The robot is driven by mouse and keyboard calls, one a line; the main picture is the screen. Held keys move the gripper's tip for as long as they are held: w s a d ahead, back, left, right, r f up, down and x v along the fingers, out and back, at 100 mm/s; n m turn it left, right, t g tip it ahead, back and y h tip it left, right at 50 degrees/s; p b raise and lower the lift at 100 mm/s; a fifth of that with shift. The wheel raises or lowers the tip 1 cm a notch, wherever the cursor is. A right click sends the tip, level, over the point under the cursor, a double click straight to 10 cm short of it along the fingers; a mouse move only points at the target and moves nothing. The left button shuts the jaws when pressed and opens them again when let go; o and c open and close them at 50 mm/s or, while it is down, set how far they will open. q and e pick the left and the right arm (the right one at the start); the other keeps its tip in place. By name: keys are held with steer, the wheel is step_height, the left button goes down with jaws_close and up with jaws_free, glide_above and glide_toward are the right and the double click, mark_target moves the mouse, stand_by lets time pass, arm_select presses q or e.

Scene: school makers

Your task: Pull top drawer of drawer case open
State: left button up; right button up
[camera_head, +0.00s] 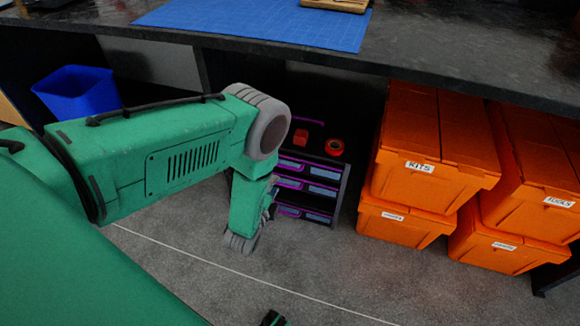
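The drawer case (343,190) is a dark unit standing on the floor under the workbench. Its front shows several stacked drawers with purple trim and blue-grey fronts. The top drawer (292,164) is partly covered by my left arm at its left side; I cannot tell whether it stands out from the case. My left gripper (271,203) is a small dark shape in front of the drawers' left part, mostly hidden by my green forearm. I cannot tell whether its fingers are open or touch a drawer. My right gripper cannot be made out.
A red tape roll (334,147) and a small red item (300,137) are on the case. Orange crates (415,215) are stacked close on the right. A blue bin (77,93) stands left. The workbench (440,45) overhangs; the floor (330,275) in front is clear.

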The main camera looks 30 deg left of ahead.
mark_target(286, 167)
arm_select(q)
steer(key=b+x, duration=0.4)
steer(key=x, duration=0.7)
steer(key=shift+d+f, duration=0.1)
steer(key=shift+d, duration=0.15)
steer(key=shift+s, duration=0.1)
jaws_close()
